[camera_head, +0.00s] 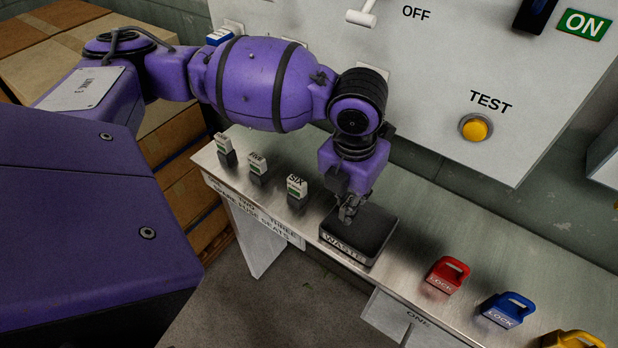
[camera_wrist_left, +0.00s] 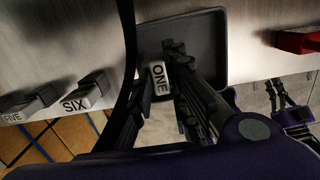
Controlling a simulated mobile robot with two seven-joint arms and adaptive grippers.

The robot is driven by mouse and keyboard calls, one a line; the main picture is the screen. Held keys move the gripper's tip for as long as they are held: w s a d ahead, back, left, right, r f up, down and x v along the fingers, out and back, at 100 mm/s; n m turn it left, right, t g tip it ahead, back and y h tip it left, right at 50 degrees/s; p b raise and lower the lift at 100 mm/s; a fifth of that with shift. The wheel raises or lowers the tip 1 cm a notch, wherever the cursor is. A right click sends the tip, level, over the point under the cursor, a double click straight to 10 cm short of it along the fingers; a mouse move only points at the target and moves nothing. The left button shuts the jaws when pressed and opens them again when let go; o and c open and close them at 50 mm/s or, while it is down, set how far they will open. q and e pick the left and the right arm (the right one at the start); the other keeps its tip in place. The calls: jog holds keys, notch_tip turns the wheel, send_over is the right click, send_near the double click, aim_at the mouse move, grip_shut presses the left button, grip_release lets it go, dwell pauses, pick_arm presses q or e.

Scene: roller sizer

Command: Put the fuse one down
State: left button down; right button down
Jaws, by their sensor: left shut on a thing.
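The fuse one (camera_wrist_left: 159,78), a small block with a light face marked "ONE", is between the fingers of my left gripper (camera_wrist_left: 168,85). In the wrist view the fingers are shut on it, over the dark tray. In the head view my left gripper (camera_head: 350,212) is low over the black tray marked "WASTE" (camera_head: 347,257), and the fuse is mostly hidden by the fingers. I cannot tell whether the fuse touches the tray floor.
Fuses stand in a row on the metal shelf left of the tray, including the fuse six (camera_head: 296,188). Red (camera_head: 446,275), blue (camera_head: 507,309) and yellow (camera_head: 572,340) locks are to its right. A panel with a yellow TEST button (camera_head: 475,127) rises behind.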

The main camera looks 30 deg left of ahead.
pick_arm(q)
jog(key=c, duration=1.7)
grip_release()
jog(key=shift+r, duration=0.1)
jog(key=r, duration=0.4)
jog(key=r+p, duration=0.1)
jog(key=r, duration=0.3)
jog(key=s+r, duration=0.1)
jog(key=r, duration=0.3)
jog(key=shift+r, duration=0.1)
